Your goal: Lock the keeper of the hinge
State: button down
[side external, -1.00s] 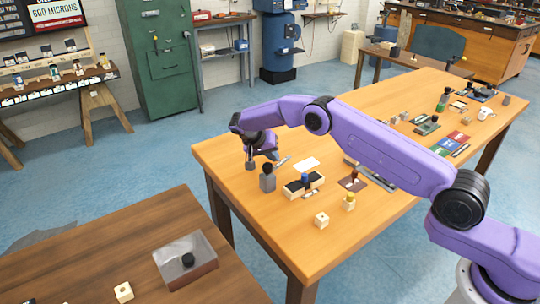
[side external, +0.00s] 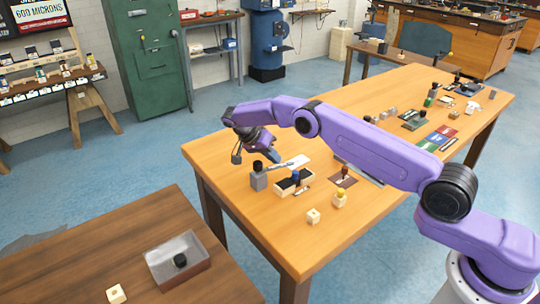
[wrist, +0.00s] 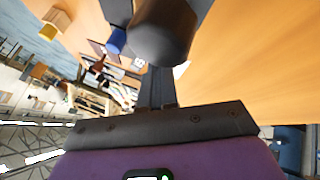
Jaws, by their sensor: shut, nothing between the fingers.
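A grey upright block (side external: 259,181) with a black round knob (side external: 258,166) stands near the table's left end. I take it for the hinge with its keeper, but the small picture does not show which part is which. In the wrist view my closed dark fingers (wrist: 158,88) reach toward a large dark round-ended piece (wrist: 165,32), probably the knob. They hold nothing. Whether they touch it, I cannot tell.
A wooden holder with black pads and a blue knob (side external: 295,177) stands right of the grey block. A silver bar (side external: 292,163) and a white sheet (side external: 299,160) lie behind. A yellow-topped block (side external: 340,198) and a pale cube (side external: 313,216) are nearer. The front left tabletop is clear.

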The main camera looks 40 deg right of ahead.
jog(key=shift+s+m+g, duration=0.3)
jog(key=shift+m+g, duration=0.1)
jog(key=shift+m, duration=0.2)
jog(key=shift+s, duration=0.45)
notch_tip(320, 180, up, 11)
jog(key=w+a, duration=0.1)
jog(key=a, duration=0.1)
jog(key=shift+w+a, duration=0.15)
jog(key=shift+a, duration=0.25)
dwell(0.4)
